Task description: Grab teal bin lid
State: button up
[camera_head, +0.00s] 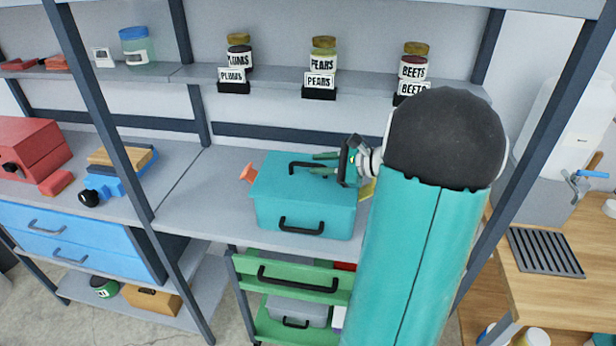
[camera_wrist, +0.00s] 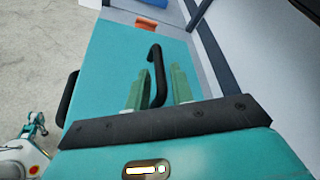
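The teal bin (camera_head: 320,222) stands on the grey shelf counter, with its flat teal lid (camera_head: 275,178) on top. The lid has a black bar handle (camera_head: 300,165), which also shows in the wrist view (camera_wrist: 156,62). My gripper (camera_head: 318,163) reaches in from the right over the lid. In the wrist view its two green fingers (camera_wrist: 158,80) are spread, one on each side of the handle, with gaps visible. The fingertips' height against the handle is hard to tell. Part of the lid's right side is hidden behind my gripper in the head view.
An orange object (camera_head: 249,174) sits at the bin's left edge. Labelled jars (camera_head: 322,58) stand on the upper shelf behind. A green drawer (camera_head: 290,278) is below the counter. A dark upright post (camera_head: 110,130) stands left, beside blue drawers (camera_head: 60,240).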

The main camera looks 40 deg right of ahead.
aim_at(312, 165)
jog(key=x, duration=0.4)
jog(key=shift+a, duration=0.1)
grip_shut()
